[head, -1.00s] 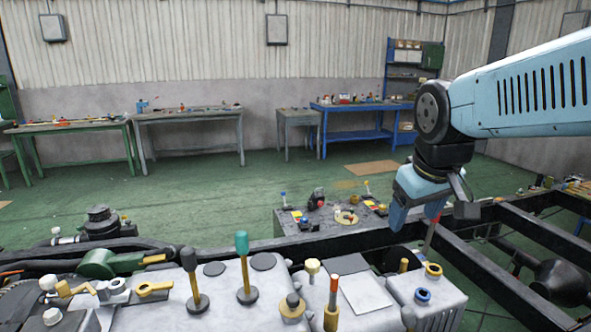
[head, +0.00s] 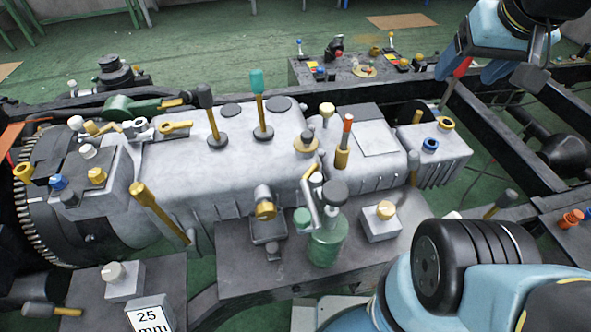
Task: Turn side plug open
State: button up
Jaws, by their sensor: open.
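My gripper (head: 473,74) is at the upper right of the head view, pointing down with its blue fingers apart. It is above the dark frame rail, to the right of and behind the grey gearbox housing (head: 215,160). A red-tipped lever (head: 463,67) shows between the fingers; I cannot tell whether they touch it. I cannot tell which fitting is the side plug.
Levers with teal (head: 257,80), black and orange tops stand up from the housing. A green bottle-shaped part (head: 327,240) and a brass fitting (head: 265,210) sit on a plate in front. Dark frame rails (head: 500,140) cross the right side. My arm fills the lower right.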

aim_at(266, 212)
jog(key=u, duration=2.2)
jog(key=k, duration=1.5)
jog(key=u, duration=0.05)
